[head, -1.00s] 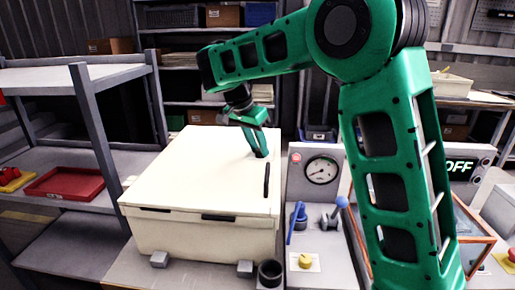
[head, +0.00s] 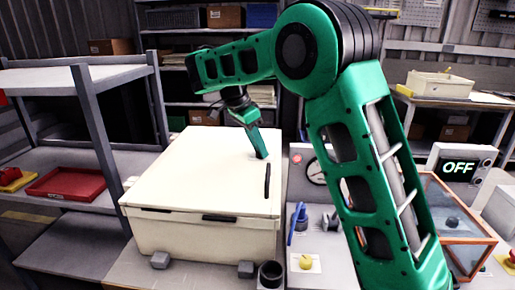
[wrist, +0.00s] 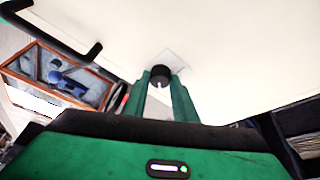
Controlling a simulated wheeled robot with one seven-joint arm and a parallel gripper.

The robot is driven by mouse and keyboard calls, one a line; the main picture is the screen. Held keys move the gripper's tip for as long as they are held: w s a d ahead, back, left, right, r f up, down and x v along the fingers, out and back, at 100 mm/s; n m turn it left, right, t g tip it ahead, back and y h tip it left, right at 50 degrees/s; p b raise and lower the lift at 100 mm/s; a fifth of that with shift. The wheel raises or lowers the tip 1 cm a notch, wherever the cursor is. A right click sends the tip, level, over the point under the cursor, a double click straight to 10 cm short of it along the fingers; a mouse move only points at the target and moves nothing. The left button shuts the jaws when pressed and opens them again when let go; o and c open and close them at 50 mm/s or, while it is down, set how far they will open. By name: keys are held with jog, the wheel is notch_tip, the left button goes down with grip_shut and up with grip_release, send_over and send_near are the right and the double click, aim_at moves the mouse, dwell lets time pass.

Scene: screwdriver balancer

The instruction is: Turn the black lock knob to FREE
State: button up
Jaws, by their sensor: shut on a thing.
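The black lock knob (wrist: 160,73) sits on a pale square plate (wrist: 177,57) on the cream lid. It has a light mark on its near side. My gripper (wrist: 160,80) points down with a green finger on each side of the knob, shut on it. In the head view my gripper (head: 262,155) meets the lid of the cream box (head: 180,235) near its back right, and the knob is hidden there. Lettering on the plate is too faint to read.
A black bar handle (head: 267,181) stands on the lid close to my gripper. Right of the box is a grey panel (head: 305,240) with a gauge (head: 316,170), a blue lever and a yellow knob. A shelf rack (head: 90,120) stands left.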

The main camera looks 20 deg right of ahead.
jog(key=shift+w+a+r, duration=0.1)
jog(key=shift+a, duration=0.05)
jog(key=o, duration=1)
jog(key=shift+o, duration=0.2)
jog(key=v, duration=1)
jog(key=shift+r, duration=0.2)
jog(key=shift+a, duration=0.1)
